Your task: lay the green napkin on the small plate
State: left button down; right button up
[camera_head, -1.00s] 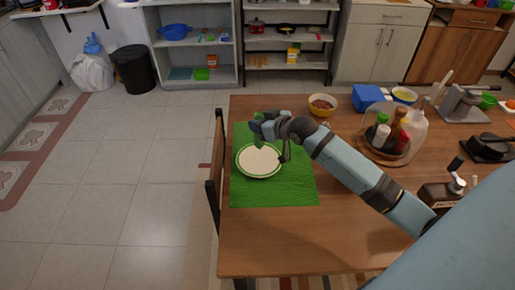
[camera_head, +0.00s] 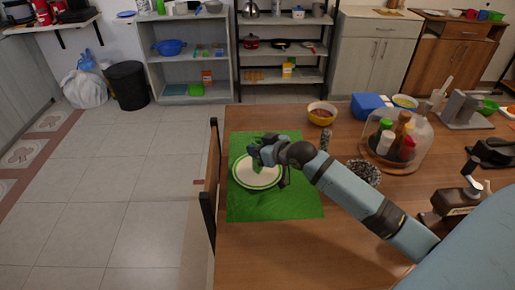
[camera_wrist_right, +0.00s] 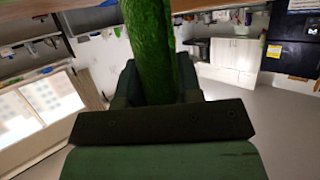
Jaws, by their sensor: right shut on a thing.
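The small plate (camera_head: 242,178) is white with a green rim. It lies on a green placemat (camera_head: 285,205) near the table's left edge. My right gripper (camera_head: 257,155) is over the back part of the plate and hides some of it. It is shut on the green napkin (camera_head: 254,161), which hangs at the jaws above the plate; I cannot tell whether it touches. In the right wrist view the napkin (camera_wrist_right: 150,40) is a long rolled green strip between the fingers (camera_wrist_right: 155,85). My left gripper is not in view.
A chair (camera_head: 211,185) stands at the table's left edge. A yellow bowl (camera_head: 321,114) is behind the placemat. The table front (camera_head: 290,250) is clear.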

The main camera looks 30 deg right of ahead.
jog(key=o, duration=0.9)
jog(key=shift+f, duration=0.1)
jog(key=p+v, duration=0.1)
jog(key=v, duration=1.1)
